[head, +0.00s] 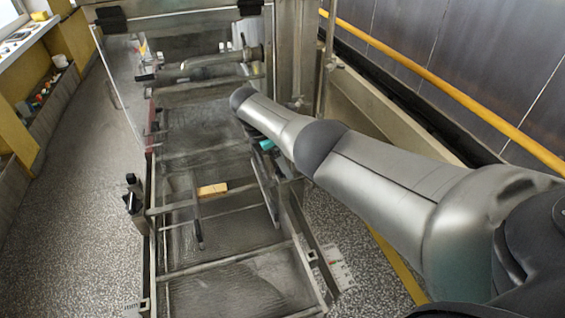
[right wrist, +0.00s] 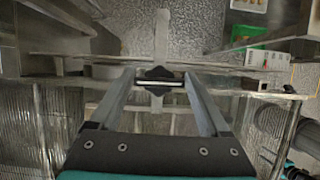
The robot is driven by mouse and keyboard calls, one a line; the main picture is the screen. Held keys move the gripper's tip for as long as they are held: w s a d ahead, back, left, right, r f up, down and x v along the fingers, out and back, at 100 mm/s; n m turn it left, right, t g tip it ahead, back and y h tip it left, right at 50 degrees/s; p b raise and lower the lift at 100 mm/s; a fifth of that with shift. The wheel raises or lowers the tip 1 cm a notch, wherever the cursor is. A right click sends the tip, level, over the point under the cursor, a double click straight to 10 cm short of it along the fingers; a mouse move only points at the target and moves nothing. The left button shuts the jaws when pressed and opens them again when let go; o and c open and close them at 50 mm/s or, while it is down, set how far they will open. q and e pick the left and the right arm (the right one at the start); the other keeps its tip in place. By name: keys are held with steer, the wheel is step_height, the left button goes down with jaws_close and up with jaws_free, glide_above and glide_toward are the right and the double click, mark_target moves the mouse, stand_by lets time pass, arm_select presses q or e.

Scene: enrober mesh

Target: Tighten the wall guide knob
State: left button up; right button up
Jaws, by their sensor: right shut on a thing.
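In the right wrist view, a dark, pointed-ended knob (right wrist: 158,73) sits between the fingertips of my right gripper (right wrist: 160,82), with a thin pale bar across it. The right gripper is shut on the knob. A long rail (right wrist: 225,67) runs crosswise behind the fingertips. In the head view my right arm reaches in from the right over the machine's right side rail. Only a small teal part of that hand shows below the arm, and I cannot make out the knob there. My left gripper is not in view.
Black fittings (head: 133,190) stand on the left rail. A yellow handrail (head: 450,90) runs along the right wall. Speckled floor (head: 85,200) is clear at left.

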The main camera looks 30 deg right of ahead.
steer(key=o, duration=1.2)
steer(key=p+v, duration=0.1)
steer(key=v, duration=0.4)
steer(key=shift+r+p, duration=0.1)
steer(key=shift+p, duration=0.2)
steer(key=s+v, duration=0.1)
steer(key=v, duration=0.9)
steer(key=shift+w, duration=0.45)
